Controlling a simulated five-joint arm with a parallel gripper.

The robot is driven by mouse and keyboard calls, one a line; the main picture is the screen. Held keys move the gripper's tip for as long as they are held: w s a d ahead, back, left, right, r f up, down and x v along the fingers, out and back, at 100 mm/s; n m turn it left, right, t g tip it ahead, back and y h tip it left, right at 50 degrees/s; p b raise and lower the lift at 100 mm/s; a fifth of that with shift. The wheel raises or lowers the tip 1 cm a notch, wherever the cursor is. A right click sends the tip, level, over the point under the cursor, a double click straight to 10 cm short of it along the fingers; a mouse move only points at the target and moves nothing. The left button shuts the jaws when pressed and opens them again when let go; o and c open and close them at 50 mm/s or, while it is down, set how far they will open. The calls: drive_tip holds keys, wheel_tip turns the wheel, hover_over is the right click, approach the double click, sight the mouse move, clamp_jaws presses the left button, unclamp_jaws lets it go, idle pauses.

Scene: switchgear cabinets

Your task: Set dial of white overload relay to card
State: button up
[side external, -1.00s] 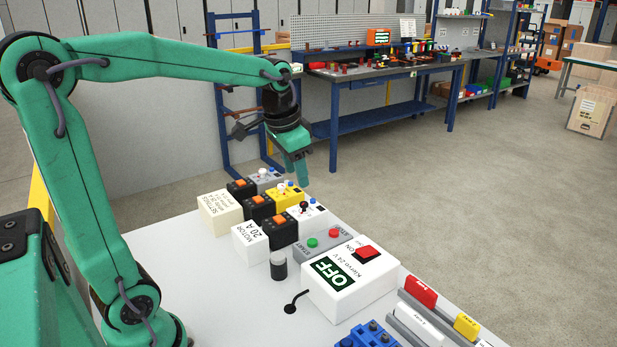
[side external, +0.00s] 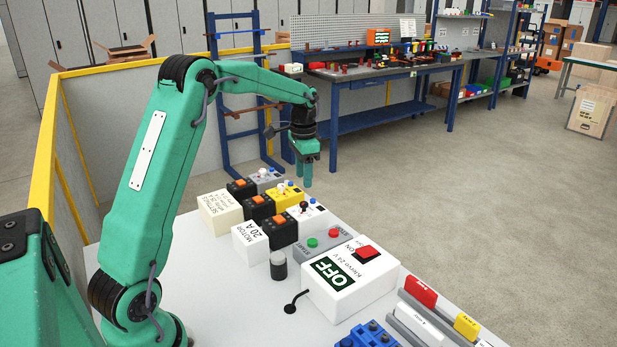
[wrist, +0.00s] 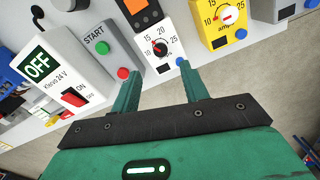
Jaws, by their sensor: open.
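The white overload relay (wrist: 143,32) shows in the wrist view with a black dial (wrist: 160,47), a scale marked 10 to 25 and a blue button. The dial's exact setting is too small to read surely. In the side view the relay (side external: 318,217) stands in the row's middle. A white block reading "MOTOR 20 A" (side external: 250,243) and a cream block with text headed SETTINGS (side external: 220,213) stand to its left. My gripper (side external: 306,184) is open and empty, above and behind the relay. In the wrist view its fingers (wrist: 161,70) are apart, just short of the dial.
A yellow relay (side external: 285,196) and a grey relay (side external: 265,178) stand farther back. Black contactors with orange tops (side external: 281,232) are alongside. A grey START box (side external: 325,243) and a white OFF/ON box (side external: 350,283) stand nearer. A black lever (side external: 291,307) lies in front.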

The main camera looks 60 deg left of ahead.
sight(304, 203)
drive_tip(key=shift+f, duration=0.15)
drive_tip(key=shift+f, duration=3.8)
clamp_jaws()
